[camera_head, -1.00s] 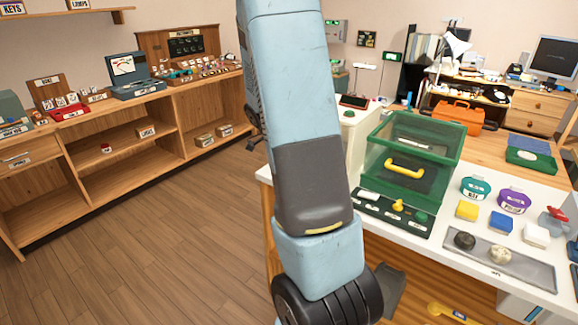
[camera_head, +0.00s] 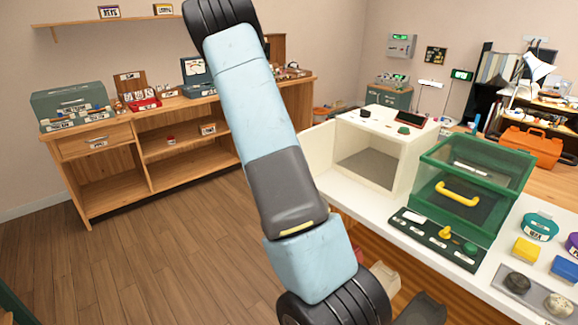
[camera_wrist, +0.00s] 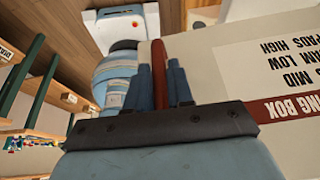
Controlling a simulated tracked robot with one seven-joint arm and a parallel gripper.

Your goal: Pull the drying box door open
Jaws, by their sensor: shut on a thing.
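The drying box (camera_head: 402,140) is a cream cabinet at the back left of the white counter in the head view. Its front shows an opening into a grey interior (camera_head: 368,168). The cream door (camera_head: 320,150) stands swung out to the left, partly behind my arm. In the wrist view the door (camera_wrist: 225,75) fills the right side, with its printed label upside down. My gripper (camera_wrist: 160,75) is shut on the door's dark red handle (camera_wrist: 158,48), with blue fingers on both sides. The head view does not show the fingers.
A green clear-sided box (camera_head: 470,185) with a yellow handle stands right of the drying box. A dark control panel (camera_head: 440,240) lies before it. A wooden shelf unit (camera_head: 175,150) lines the back left wall. The wooden floor (camera_head: 150,250) between is clear.

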